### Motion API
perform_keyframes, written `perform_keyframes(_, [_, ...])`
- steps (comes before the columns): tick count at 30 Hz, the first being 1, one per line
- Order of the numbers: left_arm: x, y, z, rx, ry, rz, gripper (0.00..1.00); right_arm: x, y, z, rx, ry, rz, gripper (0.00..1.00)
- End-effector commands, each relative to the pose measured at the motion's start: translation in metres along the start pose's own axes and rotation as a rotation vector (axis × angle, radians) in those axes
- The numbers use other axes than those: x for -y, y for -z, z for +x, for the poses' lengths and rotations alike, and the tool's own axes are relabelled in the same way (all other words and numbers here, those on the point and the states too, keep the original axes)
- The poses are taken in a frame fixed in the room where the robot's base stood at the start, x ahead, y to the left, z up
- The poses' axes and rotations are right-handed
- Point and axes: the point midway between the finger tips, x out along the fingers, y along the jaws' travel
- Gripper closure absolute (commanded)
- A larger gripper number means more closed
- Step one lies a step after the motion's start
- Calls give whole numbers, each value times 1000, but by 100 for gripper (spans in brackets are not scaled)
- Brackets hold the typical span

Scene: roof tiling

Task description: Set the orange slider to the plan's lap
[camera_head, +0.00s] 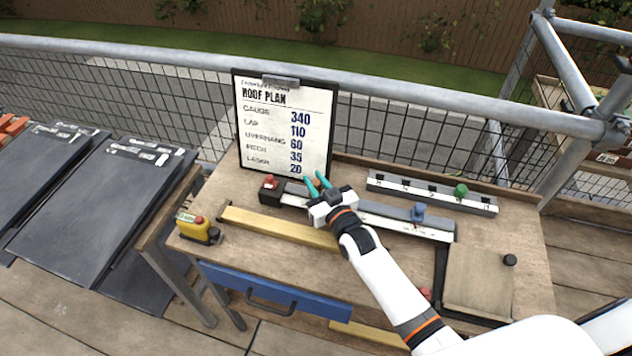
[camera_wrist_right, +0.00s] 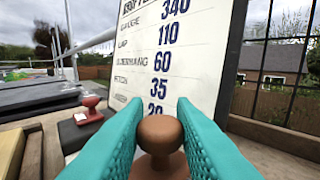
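The orange slider's knob (camera_wrist_right: 160,135) is round and brownish orange in the right wrist view. It stands upright between the teal fingers of my right gripper (camera_head: 315,183). The fingers are close on both sides of it; I cannot tell whether they touch it. In the head view the gripper hides most of the knob and part of its rail. The plan board (camera_head: 285,125) stands behind, with LAP reading 110. It also shows in the right wrist view (camera_wrist_right: 180,60). My left gripper is not in view.
A blue knob (camera_head: 418,212) sits on a white rail to the right. A green knob (camera_head: 461,190) sits on a rail behind. A red-knobbed black block (camera_head: 270,187) is left of the gripper. A yellow device (camera_head: 198,230) and a wooden strip (camera_head: 280,228) lie on the bench.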

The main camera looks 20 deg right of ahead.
Motion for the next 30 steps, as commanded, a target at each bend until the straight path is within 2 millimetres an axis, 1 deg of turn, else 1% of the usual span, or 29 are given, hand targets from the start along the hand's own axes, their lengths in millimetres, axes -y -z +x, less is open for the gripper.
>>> perform_keyframes(1, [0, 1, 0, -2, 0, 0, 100, 0, 0, 0, 0, 0, 0, 88])
perform_keyframes(3, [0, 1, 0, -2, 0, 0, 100, 0, 0, 0, 0, 0, 0, 99])
perform_keyframes(4, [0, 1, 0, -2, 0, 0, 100, 0, 0, 0, 0, 0, 0, 100])
perform_keyframes(9, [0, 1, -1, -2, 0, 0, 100, 2, 0, -2, -1, 0, -1, 100])
perform_keyframes(11, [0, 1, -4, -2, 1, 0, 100, 8, -1, -7, -2, 1, -2, 100])
perform_keyframes(15, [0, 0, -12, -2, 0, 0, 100, 25, 0, -25, -4, 2, -4, 100])
perform_keyframes(18, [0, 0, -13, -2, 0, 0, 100, 31, 0, -31, -3, 0, -3, 100])
perform_keyframes(26, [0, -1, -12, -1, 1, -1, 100, 33, 1, -32, -2, 2, -1, 100])
perform_keyframes(27, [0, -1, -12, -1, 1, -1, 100, 33, 1, -32, -3, 2, -1, 76])
perform_keyframes(29, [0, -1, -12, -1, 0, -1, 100, 33, 1, -32, -3, 2, -1, 66])
perform_keyframes(30, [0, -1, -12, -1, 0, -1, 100, 32, 1, -32, -3, 2, -1, 60])
